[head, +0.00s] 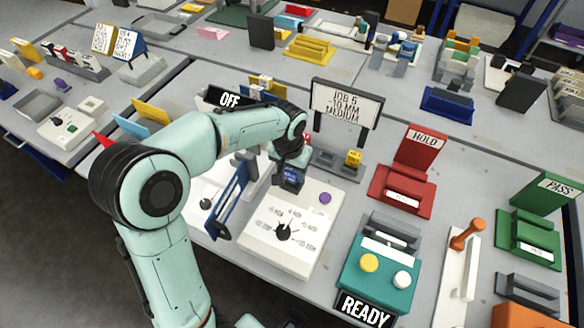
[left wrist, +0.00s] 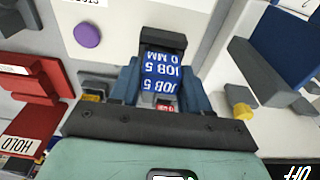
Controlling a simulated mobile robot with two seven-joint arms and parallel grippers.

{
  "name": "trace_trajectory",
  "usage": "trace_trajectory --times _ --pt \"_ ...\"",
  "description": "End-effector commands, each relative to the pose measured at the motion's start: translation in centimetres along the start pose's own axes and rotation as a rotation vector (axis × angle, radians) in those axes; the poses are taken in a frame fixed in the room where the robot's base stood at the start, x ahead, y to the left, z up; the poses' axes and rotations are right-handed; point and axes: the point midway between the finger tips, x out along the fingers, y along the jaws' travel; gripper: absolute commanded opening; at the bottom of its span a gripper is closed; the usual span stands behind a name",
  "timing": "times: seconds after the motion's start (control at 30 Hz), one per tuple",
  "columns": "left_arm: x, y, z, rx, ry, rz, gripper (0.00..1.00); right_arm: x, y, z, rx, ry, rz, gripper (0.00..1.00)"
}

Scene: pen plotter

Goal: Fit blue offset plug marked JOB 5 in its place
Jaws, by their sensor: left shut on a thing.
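A blue plug (head: 291,178) with white lettering is in my left gripper (head: 289,166), over the back left part of the white dial panel (head: 262,248). In the left wrist view the plug (left wrist: 163,72) reads JOB 5 and 0 MM, upside down, between the two fingers of my left gripper (left wrist: 160,88). A dark block (left wrist: 166,38) shows just beyond the plug; I cannot tell whether they touch. The panel has a black pointer knob (head: 283,231) with MM marks around it, and a purple button (head: 325,198). My right gripper is not in view.
A sign (head: 345,108) reading JOB 6, -10 MM, MEDIUM stands behind. A grey rack holds a yellow plug (head: 353,159). A tilted blue plate (head: 232,197) stands left of the panel. A red HOLD tray (head: 405,190) and a teal READY box (head: 372,272) stand to the right.

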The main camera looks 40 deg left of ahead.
Motion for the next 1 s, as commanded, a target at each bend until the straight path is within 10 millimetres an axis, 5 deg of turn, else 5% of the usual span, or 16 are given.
trace_trajectory --times 0.27,0.3,0.4,0.77,1.0 --pt "0.8 0.0 0.1 0.0 -0.001 0.0 0.17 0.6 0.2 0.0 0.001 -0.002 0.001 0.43" --pt "0.8 0.0 0.1 0.0 -0.001 0.0 0.5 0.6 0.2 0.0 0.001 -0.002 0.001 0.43" --pt "0.7 0.0 0.1 0.0 0.0 0.0 0.76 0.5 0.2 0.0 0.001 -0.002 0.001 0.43" --pt "0.2 0.0 0.0 0.0 0.002 0.0 0.76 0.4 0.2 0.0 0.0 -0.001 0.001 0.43" --pt "-4.2 0.0 -0.1 -0.001 0.007 0.002 0.76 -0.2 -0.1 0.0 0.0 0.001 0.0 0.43"
